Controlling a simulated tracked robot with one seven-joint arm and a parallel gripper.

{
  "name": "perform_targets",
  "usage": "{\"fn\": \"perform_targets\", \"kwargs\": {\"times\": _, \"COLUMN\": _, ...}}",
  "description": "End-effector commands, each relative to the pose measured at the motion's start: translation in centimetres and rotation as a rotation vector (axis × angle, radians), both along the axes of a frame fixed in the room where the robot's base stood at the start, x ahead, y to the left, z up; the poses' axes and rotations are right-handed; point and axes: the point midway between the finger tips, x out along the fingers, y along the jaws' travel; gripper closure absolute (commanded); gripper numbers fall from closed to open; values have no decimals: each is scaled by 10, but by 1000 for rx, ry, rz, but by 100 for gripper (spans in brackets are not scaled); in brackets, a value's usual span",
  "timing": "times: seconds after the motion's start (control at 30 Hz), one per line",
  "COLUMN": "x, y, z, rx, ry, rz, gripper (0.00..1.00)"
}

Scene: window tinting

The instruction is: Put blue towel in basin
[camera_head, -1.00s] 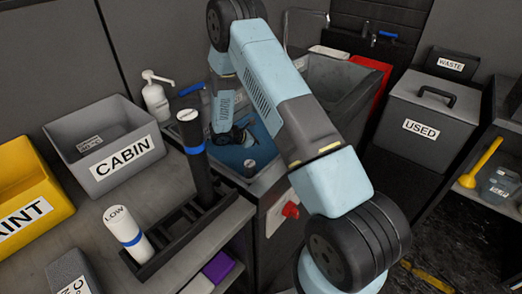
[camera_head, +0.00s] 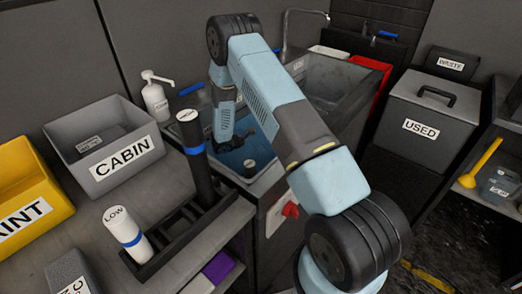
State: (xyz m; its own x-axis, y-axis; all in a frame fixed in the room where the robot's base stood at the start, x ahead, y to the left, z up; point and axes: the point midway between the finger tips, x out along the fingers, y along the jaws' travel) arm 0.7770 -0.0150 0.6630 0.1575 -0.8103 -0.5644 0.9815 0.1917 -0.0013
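A blue patch (camera_head: 237,160) lies below my gripper in the left part of the sink unit. I cannot tell whether it is the blue towel or the coloured inside of a basin. The deep grey sink basin (camera_head: 335,78) is to the right, partly hidden behind my arm. My gripper (camera_head: 228,144) points down at the near left edge of the blue patch. Its fingers are small and dark, so I cannot tell whether they are open or shut, or whether they touch anything.
A black bottle (camera_head: 195,150) stands in a rack left of my gripper, with a white bottle (camera_head: 130,232) nearer. A pump bottle (camera_head: 155,98), the CABIN bin (camera_head: 120,158) and a yellow bin (camera_head: 30,205) are left. The USED bin (camera_head: 425,130) is right.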

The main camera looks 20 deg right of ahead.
Motion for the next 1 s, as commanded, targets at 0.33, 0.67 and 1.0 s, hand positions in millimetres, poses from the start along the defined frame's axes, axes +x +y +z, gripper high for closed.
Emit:
{"fn": "perform_targets", "kwargs": {"times": 0.33, "x": 0, "y": 1, "z": -6, "rx": 0, "ry": -1, "rz": 1, "gripper": 60}}
{"fn": "perform_targets", "kwargs": {"times": 0.67, "x": 0, "y": 1, "z": -6, "rx": 0, "ry": 0, "rz": 1, "gripper": 0}}
{"fn": "perform_targets", "kwargs": {"times": 1.0, "x": -1, "y": 8, "z": 11, "rx": 0, "ry": -1, "rz": 3, "gripper": 0}}
